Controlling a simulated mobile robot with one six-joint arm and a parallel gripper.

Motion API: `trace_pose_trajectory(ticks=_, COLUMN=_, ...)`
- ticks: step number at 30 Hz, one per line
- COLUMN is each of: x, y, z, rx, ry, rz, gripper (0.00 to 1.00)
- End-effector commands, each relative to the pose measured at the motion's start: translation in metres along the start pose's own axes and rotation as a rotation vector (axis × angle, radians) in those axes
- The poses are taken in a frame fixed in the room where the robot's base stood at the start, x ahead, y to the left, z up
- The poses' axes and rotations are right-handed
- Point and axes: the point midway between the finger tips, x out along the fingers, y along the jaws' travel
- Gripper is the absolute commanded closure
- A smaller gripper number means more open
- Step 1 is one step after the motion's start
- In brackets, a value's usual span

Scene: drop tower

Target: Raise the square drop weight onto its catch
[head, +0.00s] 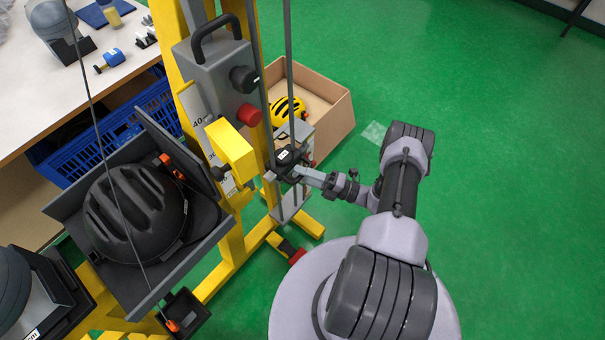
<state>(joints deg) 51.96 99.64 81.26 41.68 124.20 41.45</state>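A grey block (301,131) with a red knob stands low between the two dark guide rails of the yellow tower; it appears to be the square drop weight, though I cannot be sure. A larger grey box (205,77) with a black handle, a black knob and a red knob is higher on the tower. A yellow block (231,150) sits by the height scale; I cannot tell which part is the catch. My gripper (289,172) is at the front of the low block, by a dark labelled part. Its fingers are too small and dark to read.
A grey tray (70,202) with a black helmet (135,213) juts out left of the tower. A cardboard box (335,125) with a yellow helmet (288,110) stands behind. A white-topped table (60,95) is at upper left. Green floor (510,180) is clear at right.

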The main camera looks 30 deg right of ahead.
Motion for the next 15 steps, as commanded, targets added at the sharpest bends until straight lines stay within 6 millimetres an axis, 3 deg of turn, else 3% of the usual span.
trace_pose_trajectory(ticks=5, x=0.0002, y=0.0001, z=0.0001, rx=0.0, ry=0.0, rz=0.0, gripper=0.64)
trace_pose_trajectory(ticks=11, x=0.0, y=0.0001, z=0.0, rx=0.0, ry=0.0, rz=0.0, gripper=0.99)
trace_pose_trajectory(ticks=15, x=-0.0001, y=0.0002, z=0.0, rx=0.0, ry=0.0, rz=0.0, gripper=1.0)
